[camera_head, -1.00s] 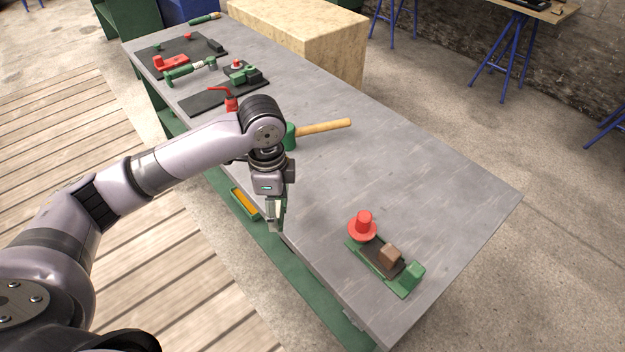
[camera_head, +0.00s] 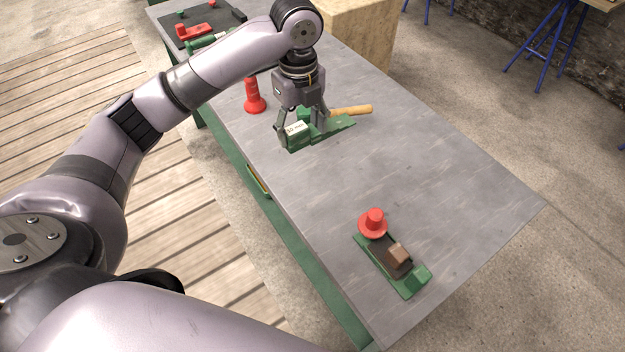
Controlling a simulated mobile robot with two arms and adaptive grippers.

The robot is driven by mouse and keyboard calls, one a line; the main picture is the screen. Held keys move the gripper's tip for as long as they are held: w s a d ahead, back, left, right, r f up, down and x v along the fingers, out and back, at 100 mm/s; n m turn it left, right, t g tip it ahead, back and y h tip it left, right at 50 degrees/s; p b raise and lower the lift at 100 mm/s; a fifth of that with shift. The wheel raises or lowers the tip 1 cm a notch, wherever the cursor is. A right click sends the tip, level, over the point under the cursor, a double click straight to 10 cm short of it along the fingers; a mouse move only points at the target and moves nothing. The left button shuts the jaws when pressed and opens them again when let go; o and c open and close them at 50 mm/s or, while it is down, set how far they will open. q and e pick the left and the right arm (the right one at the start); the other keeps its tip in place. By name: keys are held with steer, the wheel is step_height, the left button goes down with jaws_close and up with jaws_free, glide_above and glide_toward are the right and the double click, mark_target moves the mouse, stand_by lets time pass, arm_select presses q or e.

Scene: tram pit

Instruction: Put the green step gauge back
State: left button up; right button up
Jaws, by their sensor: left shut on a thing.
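The green step gauge (camera_head: 334,127) is a wedge-like green piece with a white label at its left end, at the centre of the head view. My left gripper (camera_head: 302,126) points down and is shut on it, with fingers at the label end and nearer its middle. The gauge is low over the grey workbench (camera_head: 440,180); I cannot tell whether it touches the top. My right gripper is not in view.
A mallet with a wooden handle (camera_head: 352,110) lies just behind the gauge, its head partly hidden. A red bottle-like thing (camera_head: 254,98) stands left. A green fixture (camera_head: 407,286) with a red knob (camera_head: 373,222) sits front right. The middle right of the bench is clear.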

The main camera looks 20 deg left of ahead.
arm_select(q)
step_height(320, 180, down, 14)
steer(key=p, duration=0.2)
steer(key=shift+f+p, duration=0.2)
steer(key=shift+p, duration=0.2)
step_height(320, 180, down, 4)
steer(key=shift+r+p, duration=0.15)
steer(key=shift+p, duration=0.8)
steer(key=shift+f, duration=0.25)
steer(key=o, duration=1.3)
